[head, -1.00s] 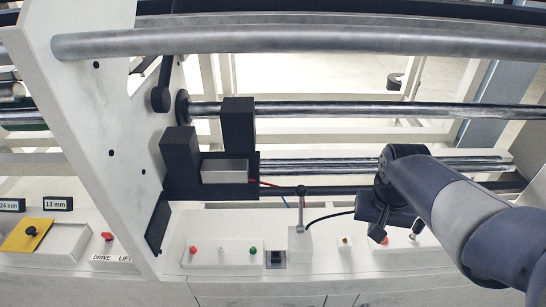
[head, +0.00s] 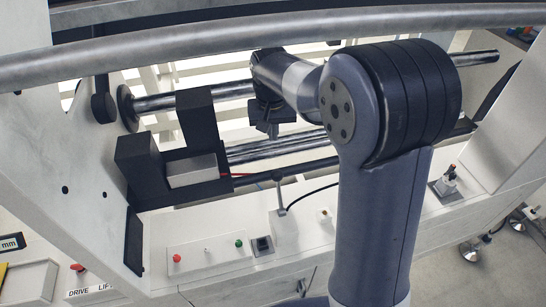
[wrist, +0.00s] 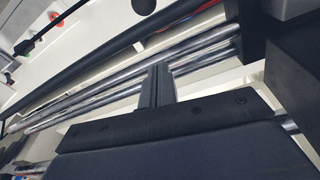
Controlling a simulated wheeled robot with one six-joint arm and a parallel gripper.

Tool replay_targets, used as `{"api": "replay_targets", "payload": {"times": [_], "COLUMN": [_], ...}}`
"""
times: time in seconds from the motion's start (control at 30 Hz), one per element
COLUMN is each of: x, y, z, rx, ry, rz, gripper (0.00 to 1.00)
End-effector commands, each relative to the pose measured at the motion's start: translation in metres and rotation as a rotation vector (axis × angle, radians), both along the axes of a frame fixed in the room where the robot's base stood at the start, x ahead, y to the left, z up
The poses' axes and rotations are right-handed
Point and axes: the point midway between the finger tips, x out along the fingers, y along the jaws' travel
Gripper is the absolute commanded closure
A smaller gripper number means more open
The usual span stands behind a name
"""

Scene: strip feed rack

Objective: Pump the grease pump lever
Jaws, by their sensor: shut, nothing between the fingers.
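The grease pump lever (head: 282,197) looks to be the thin rod with a dark ball knob rising from a small white box (head: 283,228) on the front ledge; a black hose runs beside it. The rod is tilted slightly.
A black carriage (head: 150,170) with a grey block stands left. A large tube (head: 200,47) crosses above. Red and green buttons (head: 208,251) sit on the ledge left of the lever. A toggle (head: 449,178) is at right. My arm covers the middle right.

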Motion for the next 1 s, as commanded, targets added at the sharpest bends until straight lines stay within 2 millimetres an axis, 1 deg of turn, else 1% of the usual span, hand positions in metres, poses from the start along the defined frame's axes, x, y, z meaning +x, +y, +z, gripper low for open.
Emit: {"api": "replay_targets", "payload": {"times": [0.17,0.27,0.57,0.63,0.8,1.0], "x": [0.002,0.004,0.013,0.003,-0.016,-0.025], "y": [-0.001,-0.002,-0.004,-0.004,-0.004,-0.004], "z": [-0.017,-0.036,-0.100,-0.094,-0.091,-0.090], "rx": [-0.001,-0.002,-0.002,-0.001,0.000,0.000], "ry": [0.005,0.006,0.007,0.001,0.000,0.000], "rz": [0.000,-0.001,-0.001,0.001,0.001,0.001], "gripper": [1.00,1.00,1.00,1.00,1.00,1.00]}}
